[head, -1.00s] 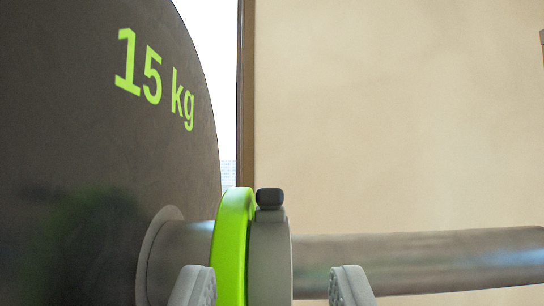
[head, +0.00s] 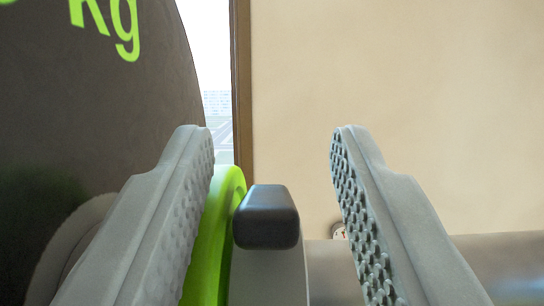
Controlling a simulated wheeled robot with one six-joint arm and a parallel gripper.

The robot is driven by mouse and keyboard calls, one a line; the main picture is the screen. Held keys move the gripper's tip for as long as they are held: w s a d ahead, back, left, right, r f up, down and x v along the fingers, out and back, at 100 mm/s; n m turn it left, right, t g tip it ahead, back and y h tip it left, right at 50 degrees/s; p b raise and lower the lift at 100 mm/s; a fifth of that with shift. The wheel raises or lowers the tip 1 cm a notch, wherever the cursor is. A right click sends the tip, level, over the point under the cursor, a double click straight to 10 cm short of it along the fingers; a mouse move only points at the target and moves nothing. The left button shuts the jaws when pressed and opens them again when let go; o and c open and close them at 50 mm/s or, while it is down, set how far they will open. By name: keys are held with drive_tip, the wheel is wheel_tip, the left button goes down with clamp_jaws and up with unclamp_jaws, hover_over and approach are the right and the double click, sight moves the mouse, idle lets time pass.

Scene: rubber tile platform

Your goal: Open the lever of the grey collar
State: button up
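The grey collar (head: 268,280) sits on the bar, with a dark grey lever tip (head: 267,218) standing at its top. A bright green ring (head: 213,240) is just left of the grey collar, against it. My gripper (head: 265,150) is open, its two grey studded fingers on either side of the lever tip. The left finger overlaps the green ring in the picture; the right finger is clear of the collar, with a gap. The lower part of the collar is out of the frame.
A large dark weight plate (head: 100,110) with green lettering fills the left side. The metal bar (head: 490,265) runs out to the right. A plain beige wall (head: 400,80) and a window strip lie behind. There is free room above and to the right.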

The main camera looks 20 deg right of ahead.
sight(273, 188)
drive_tip(key=shift+c, duration=0.5)
clamp_jaws()
drive_tip(key=shift+r+g, duration=0.15)
drive_tip(key=shift+g, duration=0.25)
drive_tip(key=shift+w+d+r+g+y, duration=0.2)
drive_tip(key=shift+r+g+y, duration=0.15)
drive_tip(key=shift+g, duration=0.55)
drive_tip(key=shift+w+r+g+y, duration=0.2)
drive_tip(key=shift+g+y, duration=0.1)
drive_tip(key=shift+g, duration=0.45)
drive_tip(key=shift+w+r+g+y, duration=0.2)
drive_tip(key=shift+g+y, duration=0.05)
drive_tip(key=shift+g, duration=0.5)
drive_tip(key=shift+w+d+r+g+y, duration=0.15)
drive_tip(key=shift+w+g+y, duration=0.2)
drive_tip(key=shift+g, duration=0.65)
drive_tip(key=shift+w+d+r+g+y, duration=0.15)
drive_tip(key=shift+w+g+y, duration=0.2)
drive_tip(key=shift+g, duration=0.65)
drive_tip(key=shift+a+g, duration=0.1)
drive_tip(key=shift+g, duration=0.2)
